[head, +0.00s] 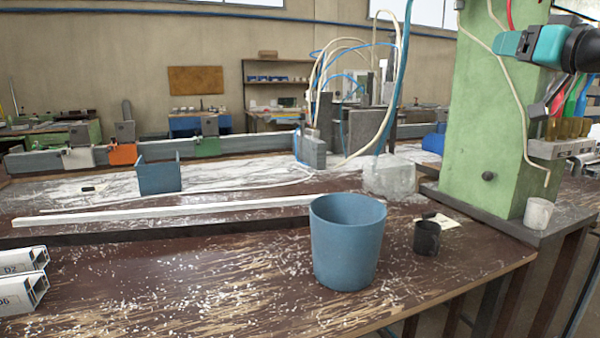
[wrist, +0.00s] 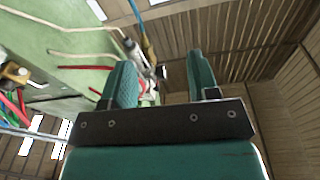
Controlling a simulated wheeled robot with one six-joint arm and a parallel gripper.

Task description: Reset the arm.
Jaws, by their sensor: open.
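My gripper (head: 508,43) is at the top right of the head view, raised high in front of the green column (head: 485,130). Its teal fingers point left and my dark wrist runs out of the right edge. In the wrist view my gripper (wrist: 161,78) shows two teal fingers standing apart with nothing held between them. Behind them are the green column's side, cables and the ribbed roof. My gripper is well above the bench and apart from everything on it.
On the bench (head: 200,270) stand a large blue bin (head: 347,243), a black cup (head: 427,238) and a smaller blue container (head: 160,176). White profiles (head: 22,278) lie at the left. A white cup (head: 538,214) stands by the column. Coloured-handled tools (head: 568,112) hang just below my gripper.

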